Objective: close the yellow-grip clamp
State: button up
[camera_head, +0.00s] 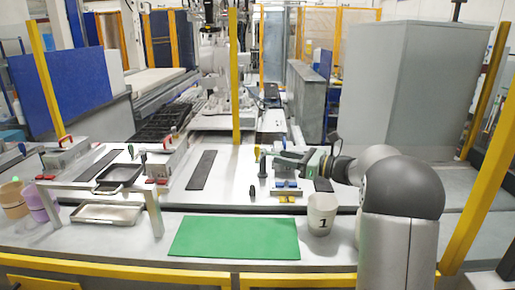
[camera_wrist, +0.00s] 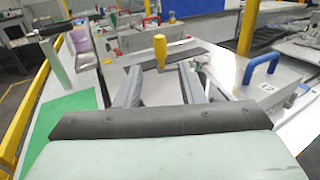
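The clamp's yellow grip (camera_head: 257,153) stands upright near the middle of the worktable in the head view. In the wrist view the yellow grip (camera_wrist: 160,48) rises upright just beyond the fingertips, lined up with the gap between them. My gripper (camera_head: 276,158) reaches in from the right at about the grip's height. Its two grey fingers (camera_wrist: 160,77) are spread apart with nothing visibly held. I cannot tell whether a finger touches the clamp. The clamp's lower part is small and partly hidden by the fingers.
A blue handle (camera_wrist: 262,66) on a pale block stands right of the fingers in the wrist view. A green mat (camera_head: 235,238) and a white cup marked 1 (camera_head: 322,213) are in front. A yellow post (camera_head: 235,75) rises behind. A tray stand (camera_head: 105,186) is left.

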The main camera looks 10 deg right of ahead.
aim_at(257, 160)
jog(key=p+x, duration=0.2)
jog(key=x, duration=0.7)
jog(key=shift+w+a, duration=0.2)
jog(key=shift+a, duration=0.05)
